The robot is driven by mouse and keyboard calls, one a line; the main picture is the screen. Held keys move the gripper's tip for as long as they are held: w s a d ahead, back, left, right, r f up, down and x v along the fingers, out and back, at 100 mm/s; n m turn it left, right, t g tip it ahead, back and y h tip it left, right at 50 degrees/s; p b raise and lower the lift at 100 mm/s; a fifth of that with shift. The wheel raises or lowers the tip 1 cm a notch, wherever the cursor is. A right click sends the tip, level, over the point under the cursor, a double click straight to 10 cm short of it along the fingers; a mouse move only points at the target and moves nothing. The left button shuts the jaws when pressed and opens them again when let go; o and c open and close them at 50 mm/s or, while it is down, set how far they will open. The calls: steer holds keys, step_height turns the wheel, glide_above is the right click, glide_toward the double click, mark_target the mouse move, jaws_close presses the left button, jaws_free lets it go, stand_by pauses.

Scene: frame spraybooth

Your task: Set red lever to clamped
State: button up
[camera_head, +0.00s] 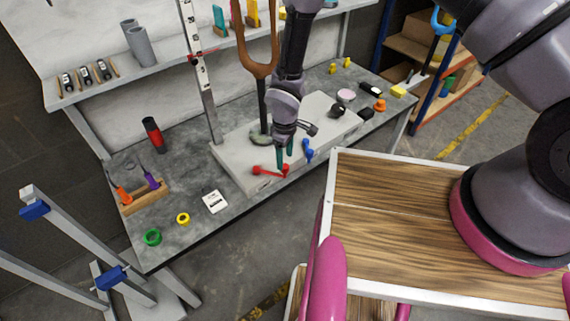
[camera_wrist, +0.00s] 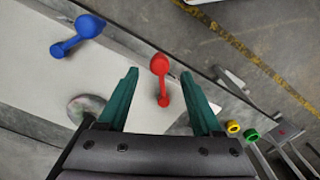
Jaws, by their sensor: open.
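The red lever (camera_head: 268,170) is on the front edge of the pale fixture block (camera_head: 238,166) on the workbench. It lies roughly along that edge in the head view. My gripper (camera_head: 284,165) is open at the lever's right end, fingers pointing down. In the wrist view the red lever (camera_wrist: 160,75) shows between the two green fingers (camera_wrist: 160,95), its round knob (camera_wrist: 159,64) toward the fingertips. I cannot tell whether a finger touches it. A blue lever (camera_head: 307,151) sits to the right on the same block, and it also shows in the wrist view (camera_wrist: 78,36).
A wooden fork-shaped frame (camera_head: 258,66) stands on the block behind my arm. A vertical ruler post (camera_head: 199,75) rises to its left. A white card (camera_head: 215,202) and a yellow ring (camera_head: 183,218) lie on the bench at front left. The bench's front edge is close.

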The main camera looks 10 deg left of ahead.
mark_target(285, 165)
steer(key=shift+f, duration=2)
jaws_close()
